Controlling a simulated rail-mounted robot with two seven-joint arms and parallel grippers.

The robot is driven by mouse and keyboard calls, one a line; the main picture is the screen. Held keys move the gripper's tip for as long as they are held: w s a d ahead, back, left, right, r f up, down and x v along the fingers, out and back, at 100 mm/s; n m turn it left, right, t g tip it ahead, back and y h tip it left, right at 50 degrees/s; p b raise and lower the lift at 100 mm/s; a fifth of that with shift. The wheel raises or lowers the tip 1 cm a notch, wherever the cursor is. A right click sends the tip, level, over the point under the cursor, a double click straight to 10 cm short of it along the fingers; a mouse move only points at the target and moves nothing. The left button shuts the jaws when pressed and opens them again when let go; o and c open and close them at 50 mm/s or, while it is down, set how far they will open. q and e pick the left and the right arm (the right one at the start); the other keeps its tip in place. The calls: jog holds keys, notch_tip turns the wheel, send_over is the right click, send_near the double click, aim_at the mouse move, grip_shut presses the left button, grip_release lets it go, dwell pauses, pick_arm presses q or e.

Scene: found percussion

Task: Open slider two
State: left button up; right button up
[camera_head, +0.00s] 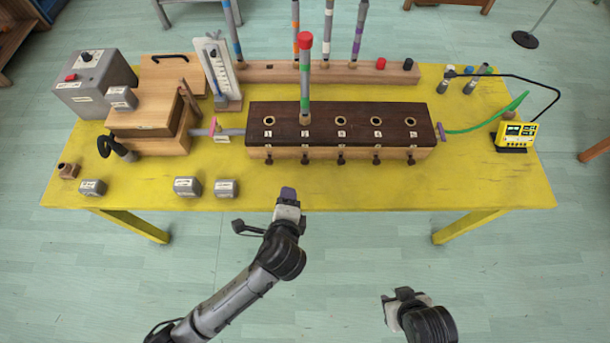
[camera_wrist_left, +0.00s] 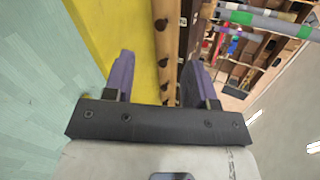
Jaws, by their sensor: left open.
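A long wooden box (camera_head: 375,143) with a dark top stands on the yellow table (camera_head: 340,190). Its top has a row of numbered holes, and a row of dark slider knobs runs along its front. The second knob from the left (camera_head: 304,159) is below a striped tube (camera_head: 305,85) with a red top, which stands upright at the second hole. My left gripper (camera_head: 288,192) is in front of the box, apart from the knobs. In the left wrist view its purple fingers (camera_wrist_left: 153,78) are spread and empty, with several knobs (camera_wrist_left: 162,54) beyond. My right gripper (camera_head: 405,298) is low, off the table.
A wooden rack (camera_head: 280,74) with several upright tubes stands behind the box. Wooden blocks (camera_head: 150,100) and a grey box (camera_head: 95,80) are at the left. A yellow meter (camera_head: 516,136) is at the right. The table's front strip is mostly clear.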

aim_at(305, 164)
pick_arm(q)
jog(key=w+d+f+m+t+b, duration=0.1)
jog(key=f+m+b, duration=0.1)
jog(key=w+d+f+m+t+b, duration=0.1)
jog(key=f+m+b, duration=0.1)
jog(key=b, duration=0.1)
jog(key=w+d+f+m+b, duration=0.2)
jog(key=shift+f+t+h, duration=0.3)
jog(key=shift+t+h, duration=0.1)
jog(key=shift+w+d+f+m+b, duration=0.1)
jog(key=shift+w+m+b, duration=0.05)
jog(key=shift+m+b, duration=0.15)
jog(key=b+x, duration=0.4)
jog(key=x, duration=0.9)
jog(key=shift+w+b, duration=0.2)
jog(key=shift+b, duration=0.1)
pick_arm(e)
notch_tip(305, 164, down, 14)
jog(key=shift+f, duration=0.25)
pick_arm(q)
jog(key=c, duration=0.4)
grip_shut()
pick_arm(e)
jog(key=shift+d, duration=0.1)
